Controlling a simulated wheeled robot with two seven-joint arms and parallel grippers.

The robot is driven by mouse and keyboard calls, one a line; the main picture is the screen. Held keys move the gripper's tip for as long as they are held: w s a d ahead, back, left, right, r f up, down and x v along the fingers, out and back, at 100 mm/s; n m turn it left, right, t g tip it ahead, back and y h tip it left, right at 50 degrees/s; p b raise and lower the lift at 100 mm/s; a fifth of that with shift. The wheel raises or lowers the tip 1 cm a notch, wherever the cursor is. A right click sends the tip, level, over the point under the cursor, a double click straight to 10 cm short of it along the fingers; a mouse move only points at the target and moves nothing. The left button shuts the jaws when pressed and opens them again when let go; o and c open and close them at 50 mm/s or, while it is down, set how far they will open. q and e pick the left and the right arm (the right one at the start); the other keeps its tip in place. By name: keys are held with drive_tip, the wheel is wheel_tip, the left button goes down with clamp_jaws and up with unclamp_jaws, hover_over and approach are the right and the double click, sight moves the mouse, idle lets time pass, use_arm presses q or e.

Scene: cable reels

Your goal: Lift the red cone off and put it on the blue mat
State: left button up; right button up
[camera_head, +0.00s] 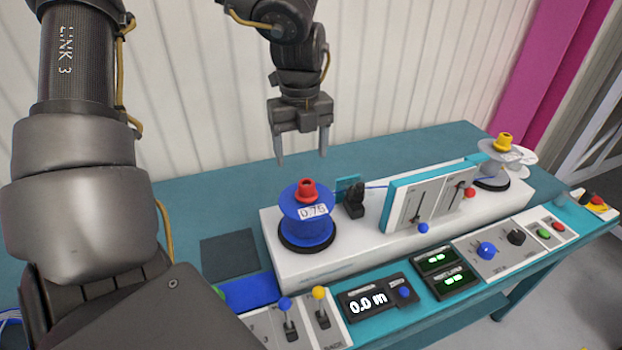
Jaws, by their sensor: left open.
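My right gripper does not show.
A dark square pad (229,253) lies left of the reel. A black guide (354,197) and an upright white panel (432,198) stand right of it. A grey reel (492,172) with a yellow cone (504,142) is at the far right. Levers and knobs line the front.

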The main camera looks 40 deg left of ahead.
sight(306, 185)
use_arm(q)
drive_tip(key=f, duration=0.3)
drive_tip(key=w+f, duration=0.1)
drive_tip(key=f, duration=0.1)
drive_tip(key=shift+p, duration=0.3)
drive_tip(key=shift+s+d+f, duration=0.1)
drive_tip(key=shift+s+f, duration=0.1)
drive_tip(key=shift+s, duration=0.15)
drive_tip(key=shift+d+f+p, duration=0.1)
drive_tip(key=shift+f+p, duration=0.3)
drive_tip(key=shift+p, duration=0.1)
drive_tip(key=f, duration=0.1)
drive_tip(key=f+p, duration=0.1)
drive_tip(key=f, duration=0.1)
drive_tip(key=shift+w+f, duration=0.2)
drive_tip(key=shift+w, duration=0.15)
drive_tip(key=shift+f, duration=0.4)
drive_tip(key=shift+s, duration=0.1)
